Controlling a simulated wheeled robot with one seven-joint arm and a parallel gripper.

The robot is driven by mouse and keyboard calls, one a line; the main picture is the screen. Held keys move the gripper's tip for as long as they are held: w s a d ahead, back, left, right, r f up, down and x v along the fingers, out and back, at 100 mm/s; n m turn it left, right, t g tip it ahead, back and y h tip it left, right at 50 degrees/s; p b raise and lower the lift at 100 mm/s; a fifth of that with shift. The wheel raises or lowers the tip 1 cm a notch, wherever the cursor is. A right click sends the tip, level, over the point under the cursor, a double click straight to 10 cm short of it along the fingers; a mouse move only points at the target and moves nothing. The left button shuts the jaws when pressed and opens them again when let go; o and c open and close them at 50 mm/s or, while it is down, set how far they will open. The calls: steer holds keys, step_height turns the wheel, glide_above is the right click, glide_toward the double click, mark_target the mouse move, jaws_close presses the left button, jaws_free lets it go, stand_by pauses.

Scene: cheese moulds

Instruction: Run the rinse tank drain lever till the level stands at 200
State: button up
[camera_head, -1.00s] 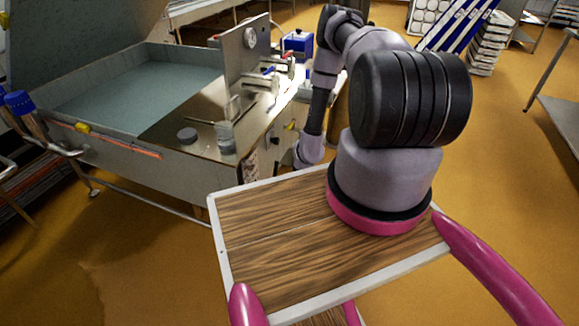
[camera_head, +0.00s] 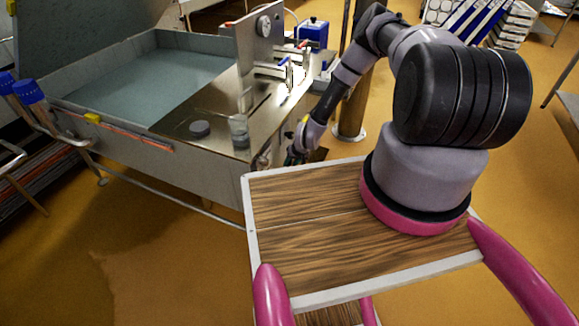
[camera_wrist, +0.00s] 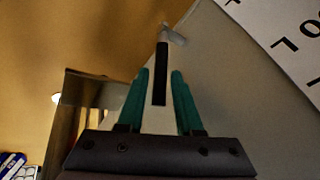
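In the wrist view, my gripper (camera_wrist: 160,72) has its two teal fingers apart. A slim black lever handle (camera_wrist: 160,85) with a pale metal end (camera_wrist: 172,35) lies in line with the gap between them. I cannot tell whether either finger touches it. Behind it is a pale grey panel (camera_wrist: 225,75). A white plate with large black characters (camera_wrist: 290,40) shows at the upper right; no level reading can be made out. In the head view, my gripper (camera_head: 296,154) is small and dark beside the right end of the steel bench; the lever is not discernible there.
A large steel basin (camera_head: 150,85) fills the left, joined to a steel worktop (camera_head: 215,118) with a grey puck (camera_head: 200,129) and a clear beaker (camera_head: 239,130). An upright panel with a round gauge (camera_head: 263,26) stands behind. The ochre floor (camera_head: 150,250) in front is clear.

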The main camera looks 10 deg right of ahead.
mark_target(290, 164)
steer(key=shift+x, duration=1.5)
jaws_close()
stand_by(0.4)
